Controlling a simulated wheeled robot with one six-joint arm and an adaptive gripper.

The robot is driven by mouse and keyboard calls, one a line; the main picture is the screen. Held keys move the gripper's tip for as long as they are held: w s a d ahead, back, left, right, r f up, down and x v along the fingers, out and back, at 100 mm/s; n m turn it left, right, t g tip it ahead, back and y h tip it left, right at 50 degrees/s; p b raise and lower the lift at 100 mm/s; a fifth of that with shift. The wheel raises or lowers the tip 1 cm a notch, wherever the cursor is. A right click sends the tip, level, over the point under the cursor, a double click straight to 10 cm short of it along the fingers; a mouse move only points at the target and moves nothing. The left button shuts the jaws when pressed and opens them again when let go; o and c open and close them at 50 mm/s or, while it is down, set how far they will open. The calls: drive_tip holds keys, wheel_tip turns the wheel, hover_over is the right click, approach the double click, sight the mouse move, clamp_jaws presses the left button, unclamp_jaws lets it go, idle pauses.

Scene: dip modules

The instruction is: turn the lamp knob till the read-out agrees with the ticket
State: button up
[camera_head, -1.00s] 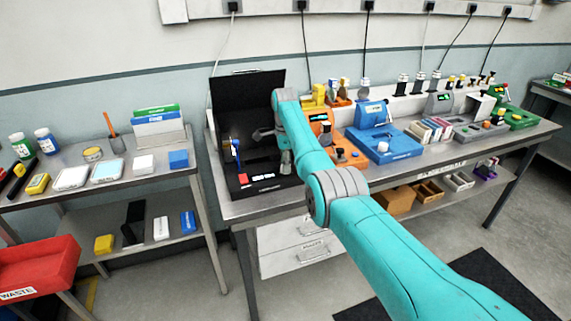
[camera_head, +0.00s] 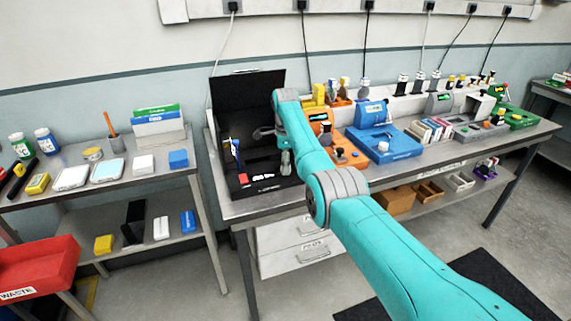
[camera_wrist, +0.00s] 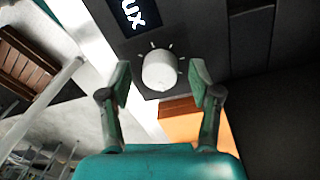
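A round pale knob (camera_wrist: 160,71) with white tick marks around it sits on a dark panel in the wrist view. My gripper (camera_wrist: 160,64) is open, with one finger on each side of the knob and a visible gap to both. A black display (camera_wrist: 136,14) above the knob shows white letters ending in "UX"; the rest is cut off and no number shows. In the head view my arm reaches over an open black case (camera_head: 247,97) at the bench's left end. The knob is hidden there. I cannot make out a ticket.
A blue unit (camera_head: 384,146) and an orange unit (camera_head: 343,153) stand right of the black case. An orange surface (camera_wrist: 180,118) lies close below the knob in the wrist view. A side table with small boxes stands left.

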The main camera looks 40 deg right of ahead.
wheel_tip(320, 180, up, 12)
drive_tip(key=shift+w+d, duration=0.2)
drive_tip(key=shift+w, duration=0.15)
idle(0.4)
idle(0.4)
